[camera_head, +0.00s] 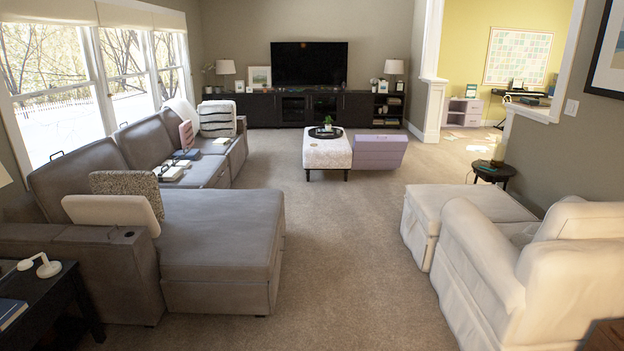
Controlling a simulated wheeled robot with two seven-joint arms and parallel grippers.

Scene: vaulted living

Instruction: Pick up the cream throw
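A whitish, cream-coloured cloth (181,113), which looks like the cream throw, is draped over the far end of the grey sofa's back (141,141), beside the window. It is small in the view, and its lower part is partly hidden by cushions. A separate cream cushion (112,211) leans on the near end of the sofa, in front of a speckled cushion (128,184). Neither of my grippers shows in the head view.
Open carpet (345,240) runs down the middle. A white armchair (535,270) and ottoman (436,212) stand at right. A patterned ottoman (318,155) and lilac chest (378,151) stand mid-room. A dark side table (50,305) is at near left.

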